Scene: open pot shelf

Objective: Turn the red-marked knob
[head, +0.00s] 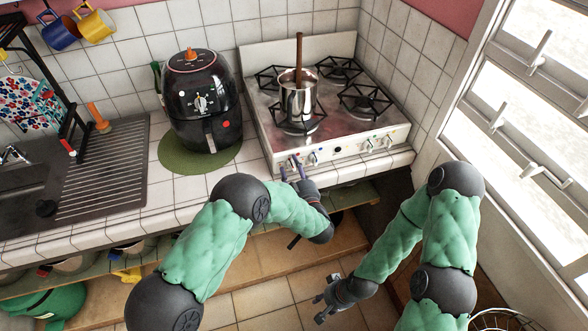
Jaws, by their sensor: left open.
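The stove (345,146) has a row of knobs along its white front panel. One pale knob (313,158) shows just right of my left gripper, and others sit farther right, such as this knob (368,146). The red mark is too small to make out, so I cannot tell which knob bears it. My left gripper (291,165) is open at the left end of the panel, its fingers in front of the knobs there and partly hiding them. I cannot tell whether it touches one. My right gripper (320,306) hangs empty and open, low above the floor.
A steel pot (298,103) with a wooden-handled utensil stands on a front-left burner. A black air fryer (203,105) stands on a green mat (170,157) left of the stove. The sink drainer (105,165) is at left. A window (530,110) is at right.

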